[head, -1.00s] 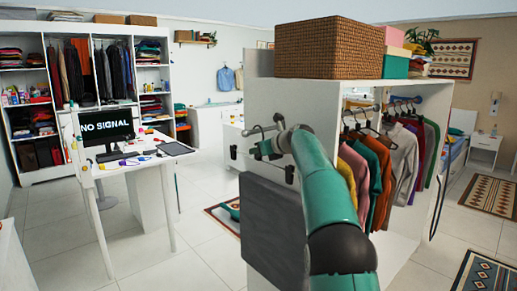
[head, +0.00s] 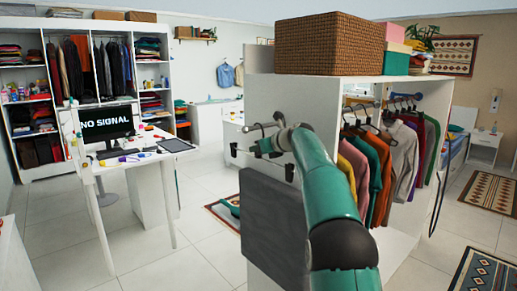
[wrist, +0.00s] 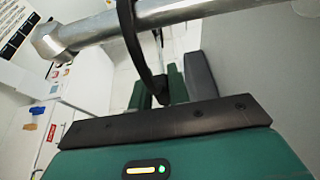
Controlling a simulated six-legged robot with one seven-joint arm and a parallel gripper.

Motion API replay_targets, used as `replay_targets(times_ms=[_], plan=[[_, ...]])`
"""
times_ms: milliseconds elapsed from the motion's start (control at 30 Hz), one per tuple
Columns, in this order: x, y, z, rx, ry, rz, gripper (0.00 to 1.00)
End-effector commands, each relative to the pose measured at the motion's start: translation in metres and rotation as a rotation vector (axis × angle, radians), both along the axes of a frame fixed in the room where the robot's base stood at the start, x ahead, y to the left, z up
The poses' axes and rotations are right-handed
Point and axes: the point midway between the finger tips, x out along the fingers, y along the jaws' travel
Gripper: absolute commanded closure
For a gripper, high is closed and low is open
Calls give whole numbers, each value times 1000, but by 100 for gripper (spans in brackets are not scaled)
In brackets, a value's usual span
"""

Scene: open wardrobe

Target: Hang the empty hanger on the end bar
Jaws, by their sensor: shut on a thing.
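The empty hanger is dark, with a clip-like end (head: 233,150) on the left and another on the right in the head view. My gripper (head: 265,146) is shut on it just outside the wardrobe's left end panel. In the wrist view, the hanger's black hook (wrist: 130,35) rises from between my green fingers (wrist: 158,92) and crosses the metal end bar (wrist: 175,13) on the camera side. The hook's top is cut off by the frame, so I cannot tell whether it rests on the bar. The bar's free end is a thick cap at left.
The white wardrobe (head: 412,95) holds several garments (head: 377,165) on hangers on its inner rail. A wicker box (head: 328,43) stands on top. A grey panel (head: 270,220) is on its near side, below my gripper.

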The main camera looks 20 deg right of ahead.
Motion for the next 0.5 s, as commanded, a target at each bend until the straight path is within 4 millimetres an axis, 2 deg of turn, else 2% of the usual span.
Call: replay_targets(times_ms=[67, 100, 200, 500], plan=[[0, 0, -5, 0, 7, 1, 100], [0, 0, -5, -1, 8, 1, 76], [0, 0, -5, 0, 7, 1, 57], [0, -1, -3, 0, 6, 1, 57]])
